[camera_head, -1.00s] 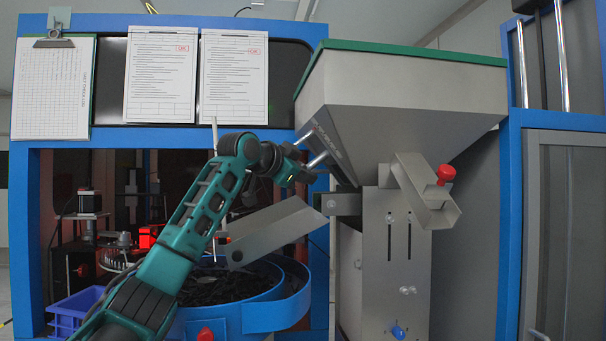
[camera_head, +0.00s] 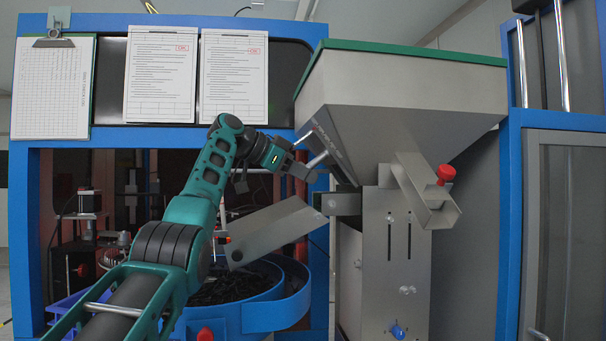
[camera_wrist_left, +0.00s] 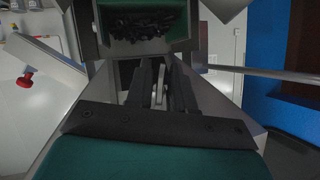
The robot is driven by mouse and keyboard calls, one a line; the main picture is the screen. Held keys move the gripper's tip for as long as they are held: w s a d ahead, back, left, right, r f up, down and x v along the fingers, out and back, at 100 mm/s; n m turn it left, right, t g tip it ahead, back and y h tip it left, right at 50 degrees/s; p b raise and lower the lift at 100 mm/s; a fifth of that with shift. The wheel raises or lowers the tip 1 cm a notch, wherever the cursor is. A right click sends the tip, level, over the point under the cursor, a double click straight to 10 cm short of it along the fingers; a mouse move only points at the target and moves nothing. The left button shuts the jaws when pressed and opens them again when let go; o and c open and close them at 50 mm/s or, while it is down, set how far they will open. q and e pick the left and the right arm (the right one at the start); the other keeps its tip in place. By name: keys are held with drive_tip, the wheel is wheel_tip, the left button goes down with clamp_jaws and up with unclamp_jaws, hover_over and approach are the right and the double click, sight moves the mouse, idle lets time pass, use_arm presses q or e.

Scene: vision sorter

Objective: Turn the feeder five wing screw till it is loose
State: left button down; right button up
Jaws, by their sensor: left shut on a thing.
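My left gripper (camera_head: 308,172) is at the left side of the grey feeder hopper (camera_head: 400,105), below its sloping wall. In the left wrist view its two dark fingers (camera_wrist_left: 160,88) are closed around a thin light-grey piece (camera_wrist_left: 159,93), which seems to be the wing screw. Most of it is hidden by the fingers, so I cannot tell how far it is turned or how loose it is. In the head view the screw is hidden by the gripper. My right gripper is not in view.
Two short metal rods (camera_head: 318,160) stick out close to my gripper. A sloped metal chute (camera_head: 275,230) lies below it, above a blue bowl (camera_head: 255,315) of dark parts. A side chute with a red knob (camera_head: 446,173) is on the right.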

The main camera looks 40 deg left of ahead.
use_arm(q)
drive_tip(key=shift+f+g+h, duration=0.1)
drive_tip(key=shift+g+h, duration=0.2)
idle(0.6)
drive_tip(key=c, duration=1.3)
unclamp_jaws()
drive_tip(key=v, duration=1.3)
drive_tip(key=shift+f, duration=0.1)
